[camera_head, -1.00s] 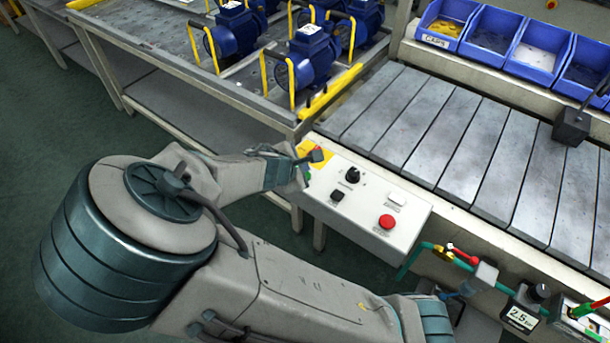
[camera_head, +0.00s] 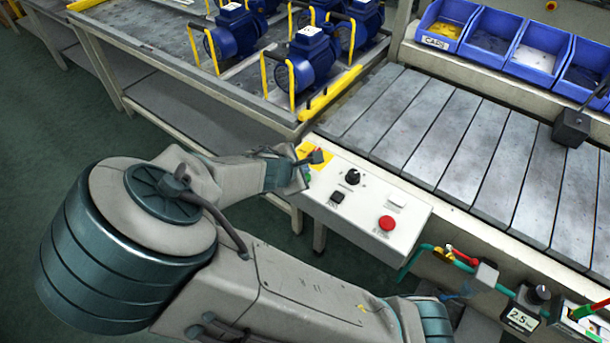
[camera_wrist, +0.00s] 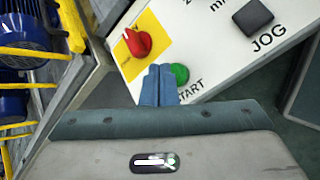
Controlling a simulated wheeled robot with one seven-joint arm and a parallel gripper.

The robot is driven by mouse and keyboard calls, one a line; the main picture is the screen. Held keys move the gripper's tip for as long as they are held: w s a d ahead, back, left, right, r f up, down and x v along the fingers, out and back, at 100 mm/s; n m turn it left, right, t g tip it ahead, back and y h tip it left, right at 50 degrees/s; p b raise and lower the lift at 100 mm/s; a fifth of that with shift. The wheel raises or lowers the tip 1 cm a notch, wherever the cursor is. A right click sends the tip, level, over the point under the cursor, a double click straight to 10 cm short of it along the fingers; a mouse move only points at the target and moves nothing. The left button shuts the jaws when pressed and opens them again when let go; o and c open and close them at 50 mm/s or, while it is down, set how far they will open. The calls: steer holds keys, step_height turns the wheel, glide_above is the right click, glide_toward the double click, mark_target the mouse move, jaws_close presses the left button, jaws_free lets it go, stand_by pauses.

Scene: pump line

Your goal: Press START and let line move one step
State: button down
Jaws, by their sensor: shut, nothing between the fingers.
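The white control panel (camera_head: 360,205) is fixed at the near left end of the slatted conveyor (camera_head: 470,150). In the wrist view the round green START button (camera_wrist: 180,74) shows right beside my fingertips, and my fingers cover part of its left side and its label. My gripper (camera_wrist: 159,72) is shut and empty, its blue fingers pointing at the panel. I cannot tell whether the fingertips touch the button or hover over it. In the head view my wrist and gripper are at the panel's left end.
A red rotary knob (camera_wrist: 137,42) on a yellow plate is close to my fingertips. A black JOG button (camera_wrist: 252,17), a black dial (camera_head: 353,177) and a red mushroom button (camera_head: 387,223) are on the panel. Blue pumps (camera_head: 313,62) stand on the left bench. A dark block (camera_head: 571,127) is on the conveyor.

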steer(key=shift+f, duration=0.1)
stand_by(0.7)
steer(key=shift+f, duration=0.35)
steer(key=shift+f+b, duration=0.45)
stand_by(0.6)
stand_by(0.3)
steer(key=shift+r+p, duration=0.9)
steer(key=shift+p, duration=0.05)
